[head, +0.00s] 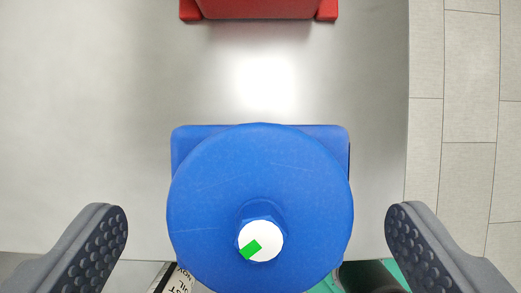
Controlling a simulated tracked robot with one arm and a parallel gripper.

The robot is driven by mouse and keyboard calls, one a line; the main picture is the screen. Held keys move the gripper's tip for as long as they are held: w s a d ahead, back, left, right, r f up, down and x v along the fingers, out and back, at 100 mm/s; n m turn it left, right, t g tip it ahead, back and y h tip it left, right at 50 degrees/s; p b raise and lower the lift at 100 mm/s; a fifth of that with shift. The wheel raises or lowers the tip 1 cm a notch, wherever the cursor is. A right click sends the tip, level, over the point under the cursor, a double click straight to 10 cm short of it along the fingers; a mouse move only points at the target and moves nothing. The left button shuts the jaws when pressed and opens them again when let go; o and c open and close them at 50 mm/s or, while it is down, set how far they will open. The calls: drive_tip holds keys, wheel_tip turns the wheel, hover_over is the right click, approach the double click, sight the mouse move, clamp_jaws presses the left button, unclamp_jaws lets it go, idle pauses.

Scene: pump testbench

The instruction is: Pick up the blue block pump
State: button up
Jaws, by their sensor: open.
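The blue block pump (260,180) shows from above at the middle and lower part of the head view. It has a round blue top over a squarer blue base, and a white round cap with a green mark near its centre. The base rests on a grey metal surface (100,110). My gripper (257,235) is open, with one dark padded finger on each side of the pump. Both fingers are apart from the pump, with a gap on each side. The pump's lower sides are mostly hidden under its top.
A red object (258,9) stands on the metal surface at the top edge. The surface ends near the bottom and at the right, with a tiled floor (465,120) beyond. A labelled container (172,279) and dark and green things show below the front edge.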

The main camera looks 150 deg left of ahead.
sight(260, 199)
drive_tip(key=x, duration=0.4)
drive_tip(key=shift+d, duration=0.1)
drive_tip(key=shift+r, duration=0.1)
clamp_jaws()
drive_tip(key=shift+r, duration=0.15)
